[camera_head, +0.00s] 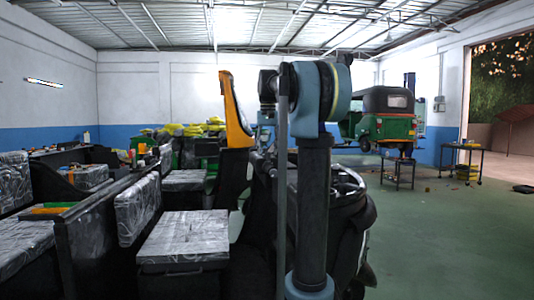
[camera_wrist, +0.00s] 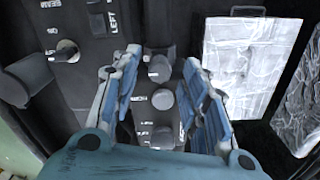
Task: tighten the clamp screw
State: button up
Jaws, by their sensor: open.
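In the wrist view my gripper (camera_wrist: 162,57) is open, with its two blue-padded fingers pointing at a dark panel (camera_wrist: 100,85) with white lettering. A round grey knob (camera_wrist: 162,99) shows between the fingers, apart from both pads. A second grey knob (camera_wrist: 160,68) stands between the fingertips. Another knob (camera_wrist: 66,50) is at the upper left of the panel. I cannot tell which of these, if any, is the clamp screw. The gripper is hidden in the head view, where my arm fills the middle.
A wrapped, silvery box top (camera_wrist: 250,65) lies right of the panel. In the head view, wrapped boxes (camera_head: 184,240) crowd the left, beside an orange-yellow upright part (camera_head: 236,110). A green rickshaw (camera_head: 384,122) stands raised at the back right.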

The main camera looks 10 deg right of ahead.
notch_tip(320, 180, up, 11)
dwell(0.4)
dwell(0.4)
